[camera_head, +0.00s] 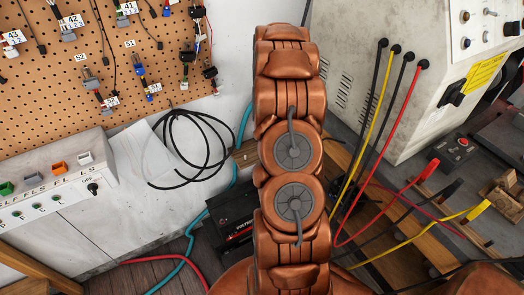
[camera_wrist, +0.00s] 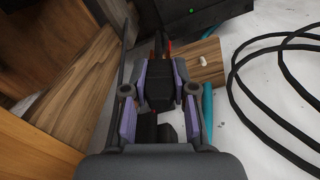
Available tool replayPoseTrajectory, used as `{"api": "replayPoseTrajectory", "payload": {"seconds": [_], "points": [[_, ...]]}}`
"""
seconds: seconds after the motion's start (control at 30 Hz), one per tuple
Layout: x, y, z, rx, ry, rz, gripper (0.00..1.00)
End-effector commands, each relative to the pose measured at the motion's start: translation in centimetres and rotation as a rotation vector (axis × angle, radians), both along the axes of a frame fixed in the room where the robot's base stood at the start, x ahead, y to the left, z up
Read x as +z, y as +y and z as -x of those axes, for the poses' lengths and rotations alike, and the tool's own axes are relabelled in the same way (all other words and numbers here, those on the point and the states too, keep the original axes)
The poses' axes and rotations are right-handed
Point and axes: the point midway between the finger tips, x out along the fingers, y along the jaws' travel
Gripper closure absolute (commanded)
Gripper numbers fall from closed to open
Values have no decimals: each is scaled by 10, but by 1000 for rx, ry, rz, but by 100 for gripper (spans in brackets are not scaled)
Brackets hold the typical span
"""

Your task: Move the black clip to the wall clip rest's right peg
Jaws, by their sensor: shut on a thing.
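In the wrist view, my gripper (camera_wrist: 164,92) has its purple-lined fingers closed on both sides of a black clip (camera_wrist: 160,76). The clip's far end is dark and narrow, with a little orange-red showing beside it. Just beyond it is the wooden wall clip rest (camera_wrist: 207,72), with one pale peg (camera_wrist: 203,60) visible. I cannot tell whether this is the right peg, and the clip and fingers cover part of the rest. The clip looks apart from the peg. In the head view, my copper-coloured arm hides the gripper and held clip; the rest (camera_head: 245,156) shows partly behind it.
Coiled black cable (camera_head: 185,150) hangs beside the rest. A black box (camera_head: 232,220) stands below. Right of my arm, black, yellow and red leads hang from a grey machine (camera_head: 390,80). A red clip (camera_head: 430,170) and yellow clip (camera_head: 478,210) lie there.

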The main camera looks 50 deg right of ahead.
Motion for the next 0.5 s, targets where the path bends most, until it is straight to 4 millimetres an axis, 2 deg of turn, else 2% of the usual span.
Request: {"api": "replayPoseTrajectory", "payload": {"seconds": [0.5], "points": [[-1, -32, -46, -100, 1, 0, 90]]}}
